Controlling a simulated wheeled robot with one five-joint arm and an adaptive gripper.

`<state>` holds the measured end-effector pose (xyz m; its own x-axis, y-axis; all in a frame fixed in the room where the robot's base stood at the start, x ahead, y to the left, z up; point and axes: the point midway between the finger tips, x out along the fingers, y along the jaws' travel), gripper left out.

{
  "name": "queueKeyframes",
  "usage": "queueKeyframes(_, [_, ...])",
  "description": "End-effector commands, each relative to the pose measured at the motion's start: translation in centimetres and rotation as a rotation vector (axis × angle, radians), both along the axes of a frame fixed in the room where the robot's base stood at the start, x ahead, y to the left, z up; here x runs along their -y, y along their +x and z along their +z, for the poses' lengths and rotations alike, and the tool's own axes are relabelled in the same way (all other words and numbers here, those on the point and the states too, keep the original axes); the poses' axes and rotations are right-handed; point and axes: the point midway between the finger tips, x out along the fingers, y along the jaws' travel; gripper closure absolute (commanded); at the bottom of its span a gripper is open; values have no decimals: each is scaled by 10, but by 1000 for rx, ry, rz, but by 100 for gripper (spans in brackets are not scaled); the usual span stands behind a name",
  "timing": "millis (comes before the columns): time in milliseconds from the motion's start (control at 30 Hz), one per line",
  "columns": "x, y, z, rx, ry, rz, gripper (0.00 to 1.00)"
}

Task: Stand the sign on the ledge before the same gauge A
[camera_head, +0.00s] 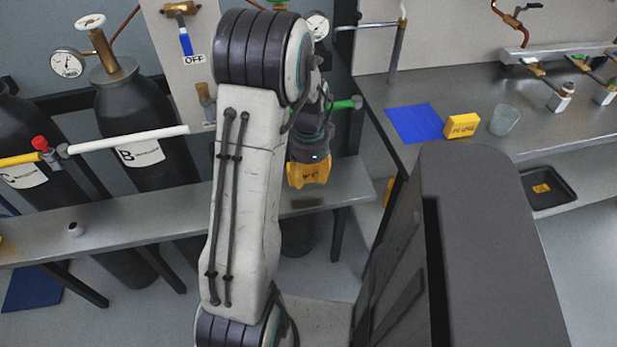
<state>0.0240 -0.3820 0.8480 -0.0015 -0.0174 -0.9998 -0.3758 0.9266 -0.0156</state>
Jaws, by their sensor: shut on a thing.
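My gripper (308,160) hangs from my arm near the middle of the picture, pointing down. It is shut on a small yellow sign (308,176) with dark marks too small to read. The sign is over or just behind the grey ledge (150,222); I cannot tell whether it touches it. A round white gauge (317,25) shows beside my arm at the top; its label is not visible. The cylinder behind my arm is mostly hidden, so no letter A shows. Another gauge (67,63) sits on the cylinder marked B (145,125).
A cylinder marked C (25,150) stands at far left. The right bench (450,90) holds a blue mat (413,122), another yellow sign (462,126) and a grey cup (504,119). A black tray (560,198) lies below.

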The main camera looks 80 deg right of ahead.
Motion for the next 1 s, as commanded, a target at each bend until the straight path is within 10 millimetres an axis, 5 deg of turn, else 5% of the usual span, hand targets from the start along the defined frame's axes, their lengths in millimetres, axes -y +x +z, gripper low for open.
queueKeyframes(300, [17, 4, -10, 0, -1, 0, 92])
queueKeyframes(1000, [18, 4, -51, 0, -1, 0, 93])
